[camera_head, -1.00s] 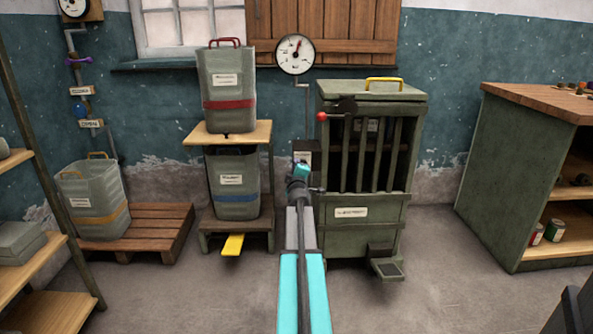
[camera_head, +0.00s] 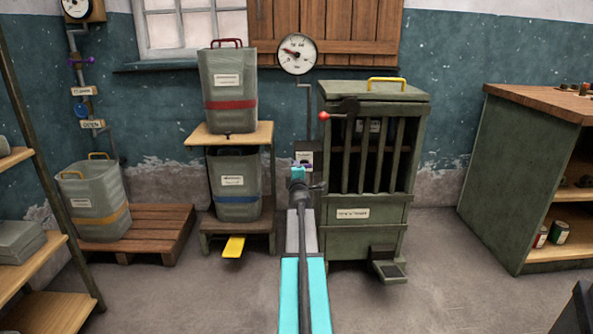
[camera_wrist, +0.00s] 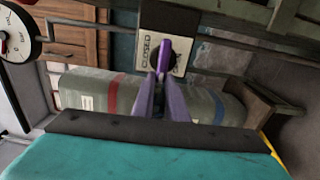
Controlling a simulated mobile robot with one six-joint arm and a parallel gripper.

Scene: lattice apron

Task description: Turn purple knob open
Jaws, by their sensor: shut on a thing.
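The purple knob (camera_wrist: 164,56) is on a pale plate (camera_wrist: 160,22) marked CLOSED on its left part; the lettering on its right part is partly covered by the knob. My gripper (camera_wrist: 162,76) is shut on the knob, one finger on each side. In the head view my gripper (camera_head: 298,176) is at the plate (camera_head: 305,158) below the round gauge, just left of the green barred cabinet (camera_head: 363,232). There the knob is mostly hidden by my arm. The gauge (camera_head: 297,54) has its needle pointing left and slightly up.
A red-tipped lever (camera_head: 325,116) sticks out from the cabinet above my gripper. A grey bin (camera_head: 228,80) stands on a wooden stand to the left. The floor ahead is clear.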

